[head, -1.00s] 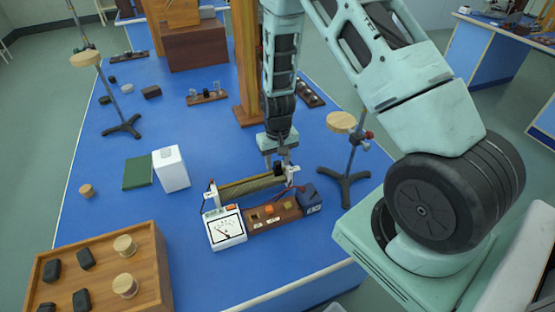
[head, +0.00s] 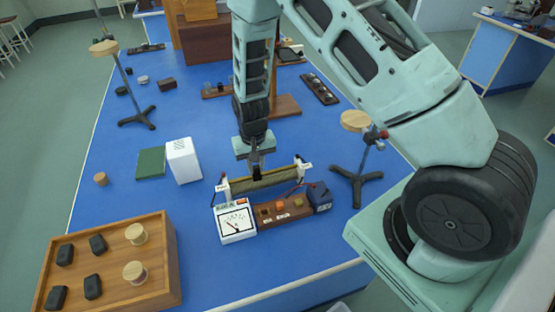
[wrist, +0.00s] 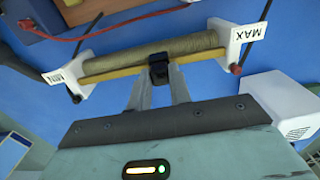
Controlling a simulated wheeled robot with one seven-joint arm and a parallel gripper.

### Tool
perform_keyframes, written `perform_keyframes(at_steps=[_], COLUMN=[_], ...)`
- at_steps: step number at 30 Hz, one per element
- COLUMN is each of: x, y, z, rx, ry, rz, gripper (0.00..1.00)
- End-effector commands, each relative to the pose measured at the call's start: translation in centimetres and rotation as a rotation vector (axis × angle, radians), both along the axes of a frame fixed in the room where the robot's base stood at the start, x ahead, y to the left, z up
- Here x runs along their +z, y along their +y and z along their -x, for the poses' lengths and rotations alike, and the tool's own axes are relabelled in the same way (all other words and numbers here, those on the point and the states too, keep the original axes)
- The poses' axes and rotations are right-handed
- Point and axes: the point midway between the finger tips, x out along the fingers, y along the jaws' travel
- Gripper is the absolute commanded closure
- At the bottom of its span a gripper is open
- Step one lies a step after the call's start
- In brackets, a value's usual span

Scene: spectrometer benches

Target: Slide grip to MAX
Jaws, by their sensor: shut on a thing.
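The sliding rheostat (head: 275,179) has a brown wound tube between two white end posts and stands behind the meter and wooden base. In the wrist view its MAX label (wrist: 258,34) is on the right post and its MIN label (wrist: 54,77) on the left post; the MAX post is the left one in the head view. The small black grip (wrist: 158,58) sits on the yellow rail (wrist: 110,73), near the middle. My gripper (head: 257,172) is shut on the grip; its fingers also show in the wrist view (wrist: 158,78).
A white meter (head: 235,222) and a wooden base (head: 283,208) with a dark blue block (head: 319,196) stand in front. A white box (head: 183,160) stands left of the rheostat, and a stand with a round wooden top (head: 356,121) on the right. A wooden tray (head: 150,240) is front left.

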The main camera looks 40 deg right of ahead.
Motion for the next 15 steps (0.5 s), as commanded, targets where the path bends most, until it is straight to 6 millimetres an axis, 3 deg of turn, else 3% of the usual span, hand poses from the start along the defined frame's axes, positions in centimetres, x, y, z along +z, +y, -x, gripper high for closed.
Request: perform_keyframes(at_steps=[1, 6, 15], x=[0.0, 0.0, 0.1], y=[1.4, 4.6, 6.9], z=[-0.4, -1.3, -2.0], rx=[0.008, 0.004, 0.000], ry=[0.000, 0.000, 0.000], rz=[0.000, 0.001, 0.000], gripper=[1.00, 1.00, 1.00])
